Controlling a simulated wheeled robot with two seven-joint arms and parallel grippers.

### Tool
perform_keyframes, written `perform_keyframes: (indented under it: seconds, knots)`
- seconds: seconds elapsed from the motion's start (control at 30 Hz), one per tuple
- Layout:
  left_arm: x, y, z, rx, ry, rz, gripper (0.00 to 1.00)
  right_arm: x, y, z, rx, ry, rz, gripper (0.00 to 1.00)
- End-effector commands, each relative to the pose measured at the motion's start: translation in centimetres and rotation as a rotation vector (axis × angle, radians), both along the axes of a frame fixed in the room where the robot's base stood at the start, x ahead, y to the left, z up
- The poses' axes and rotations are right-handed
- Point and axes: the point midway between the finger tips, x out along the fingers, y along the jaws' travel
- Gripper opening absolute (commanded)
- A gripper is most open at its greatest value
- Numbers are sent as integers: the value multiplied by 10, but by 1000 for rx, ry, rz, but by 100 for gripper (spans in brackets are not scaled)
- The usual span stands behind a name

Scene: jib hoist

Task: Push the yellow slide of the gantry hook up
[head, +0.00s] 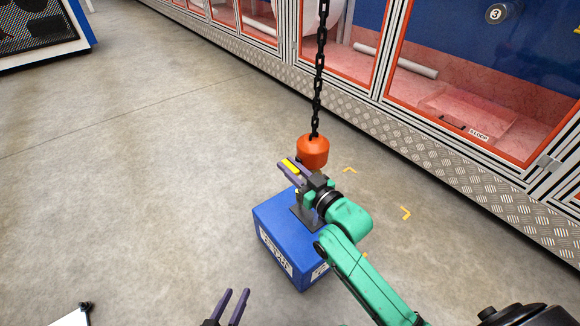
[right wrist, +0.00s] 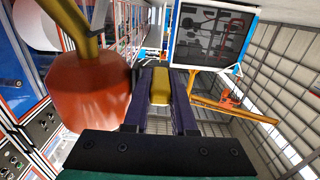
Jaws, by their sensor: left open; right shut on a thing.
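The gantry hook's orange block (head: 312,152) hangs from a black chain (head: 319,70). It fills the left of the right wrist view (right wrist: 88,85), with a yellow curved piece (right wrist: 82,42) at it. My right gripper (head: 288,167) is beside the block, over a blue box. It is shut on the yellow slide (head: 291,166), which lies between the purple fingers in the right wrist view (right wrist: 160,86). How the slide joins the hook is hidden. My left gripper (head: 235,302) is open and empty at the bottom of the head view, apart from the box.
The blue box (head: 275,238) with white labels stands on the grey floor under my right gripper. Yellow corner marks (head: 405,213) are on the floor to its right. Orange-framed glazed cabinets (head: 440,110) line the back right. The floor at left is clear.

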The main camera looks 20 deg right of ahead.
Motion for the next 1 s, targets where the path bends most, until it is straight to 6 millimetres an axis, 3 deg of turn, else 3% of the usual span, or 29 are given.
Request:
perform_keyframes:
  seconds: [0.23,0.4,0.5,0.83,0.87,1.0]
  knots:
    - [0,0,5,1,2,-1,50,0,0,4,0,1,0,0]
    - [1,0,41,28,31,-29,50,0,0,29,0,2,0,0]
    - [1,0,52,39,48,-38,50,0,0,36,1,0,1,0]
    - [0,0,50,44,56,-43,50,0,0,35,2,-7,1,0]
    - [0,0,50,44,56,-43,50,0,0,35,2,-7,1,36]
    - [0,0,50,44,56,-43,50,0,0,34,1,-5,1,38]
